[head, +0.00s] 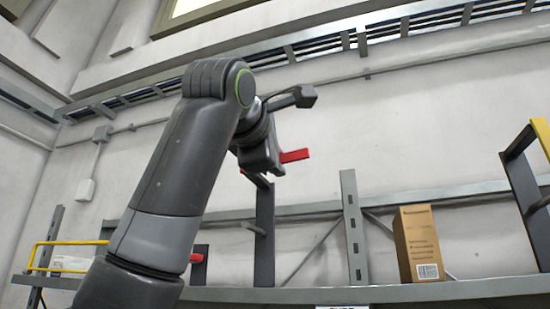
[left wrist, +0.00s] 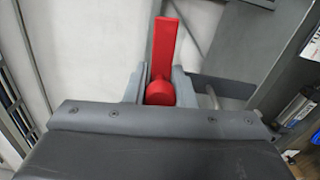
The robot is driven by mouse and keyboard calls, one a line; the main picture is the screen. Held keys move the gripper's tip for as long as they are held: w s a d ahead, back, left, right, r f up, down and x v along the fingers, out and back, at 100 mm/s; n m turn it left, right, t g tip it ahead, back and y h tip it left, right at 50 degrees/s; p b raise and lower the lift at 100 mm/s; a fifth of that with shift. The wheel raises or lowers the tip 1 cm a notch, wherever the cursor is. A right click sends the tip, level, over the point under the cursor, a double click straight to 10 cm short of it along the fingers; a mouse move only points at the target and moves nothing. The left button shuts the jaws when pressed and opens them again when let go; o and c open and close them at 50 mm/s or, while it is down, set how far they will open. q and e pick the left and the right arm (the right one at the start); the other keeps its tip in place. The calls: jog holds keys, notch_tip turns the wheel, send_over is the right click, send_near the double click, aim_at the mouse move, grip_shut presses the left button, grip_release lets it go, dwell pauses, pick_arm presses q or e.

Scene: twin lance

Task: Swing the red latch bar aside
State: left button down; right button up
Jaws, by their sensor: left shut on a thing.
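The red latch bar (head: 294,156) shows in the head view just right of my left gripper (head: 268,170), near the top of a dark upright post (head: 264,230). In the left wrist view the red latch bar (left wrist: 164,45) points away from the gripper, with its round red end between the fingers. My left gripper (left wrist: 158,88) is shut on the bar near that round end. The gripper body hides part of the bar in the head view. My right gripper is in neither view.
A cardboard box (head: 418,243) stands on the grey shelf (head: 400,293) at the right. A dark frame with a yellow part (head: 541,135) rises at the far right. A yellow rail (head: 38,257) is at the left. Another red piece (head: 196,258) shows low behind my left arm.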

pick_arm(q)
jog(key=c, duration=1.2)
grip_release()
jog(key=shift+s+a+f+b, duration=0.15)
jog(key=shift+s+a+b, duration=0.05)
jog(key=shift+s+b, duration=0.3)
jog(key=b+v, duration=0.6)
jog(key=v, duration=1)
jog(key=shift+s+r+b, duration=0.2)
jog(key=shift+b, duration=0.1)
